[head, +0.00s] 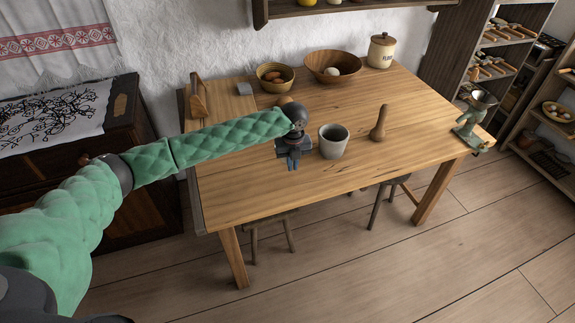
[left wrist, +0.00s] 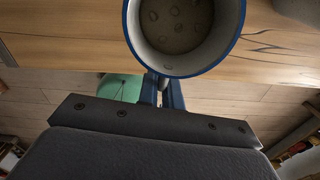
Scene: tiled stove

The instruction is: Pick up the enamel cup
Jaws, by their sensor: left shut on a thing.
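The enamel cup (left wrist: 185,30) shows in the left wrist view at the top, with a blue rim and a grey inside marked with round spots. Its handle side faces my left gripper (left wrist: 162,90), whose two blue fingers are shut on the handle. I cannot tell whether the cup touches the table. My right gripper is in neither view.
On the wooden table (head: 240,190), a grey pot (head: 333,143) stands close right of my left gripper, with a wooden pestle (head: 380,124) beyond. Bowls (head: 332,66) and a lidded jar (head: 381,50) stand at the back; a grinder (head: 474,118) is at the right. The front left tabletop is clear.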

